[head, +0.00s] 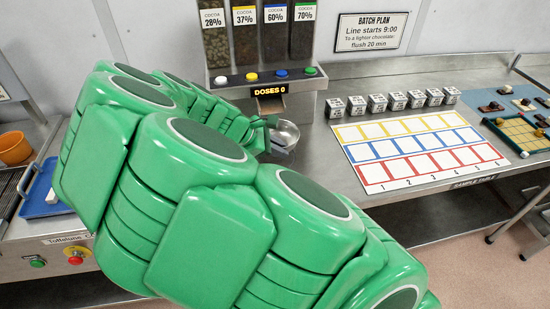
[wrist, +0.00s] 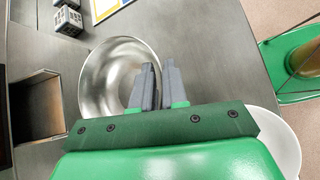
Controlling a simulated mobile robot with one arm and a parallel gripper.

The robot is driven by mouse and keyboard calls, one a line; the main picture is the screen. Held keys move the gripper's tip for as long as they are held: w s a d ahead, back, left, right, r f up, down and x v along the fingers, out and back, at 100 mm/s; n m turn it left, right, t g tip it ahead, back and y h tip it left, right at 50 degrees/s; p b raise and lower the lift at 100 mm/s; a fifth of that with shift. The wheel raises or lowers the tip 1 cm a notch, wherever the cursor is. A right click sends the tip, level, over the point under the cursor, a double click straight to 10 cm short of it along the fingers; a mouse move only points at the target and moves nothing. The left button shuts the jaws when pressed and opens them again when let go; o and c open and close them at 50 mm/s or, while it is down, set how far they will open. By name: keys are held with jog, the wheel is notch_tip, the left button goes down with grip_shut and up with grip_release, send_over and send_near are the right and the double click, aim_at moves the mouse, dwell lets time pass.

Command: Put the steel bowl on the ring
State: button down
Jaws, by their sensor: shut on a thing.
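The steel bowl (head: 286,134) is by the cocoa dispenser in the head view, partly behind my green arm. In the wrist view the round, shiny bowl (wrist: 112,72) looks empty. My gripper (wrist: 157,84) is shut on the bowl's right rim, its two grey fingers close together there. In the head view the gripper end (head: 270,122) is just left of the bowl. I cannot make out the ring in either view; my arm hides part of the counter. I cannot tell whether the bowl touches the counter.
The dispenser spout (head: 270,91) is just behind the bowl; its opening (wrist: 36,108) is at left in the wrist view. Marked cubes (head: 396,101) stand behind a coloured grid sheet (head: 415,150). A white round thing (wrist: 284,138) is partly hidden at lower right.

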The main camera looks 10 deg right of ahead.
jog(key=shift+w+f, duration=0.85)
jog(key=shift+f, duration=0.2)
jog(key=shift+w+f, duration=0.85)
jog(key=shift+f, duration=0.2)
jog(key=shift+a+f, duration=0.1)
jog(key=shift+f, duration=1.5)
jog(key=c, duration=1.1)
grip_release()
jog(key=shift+w, duration=0.1)
jog(key=shift+c, duration=0.2)
jog(key=v, duration=1.2)
jog(key=shift+r, duration=0.1)
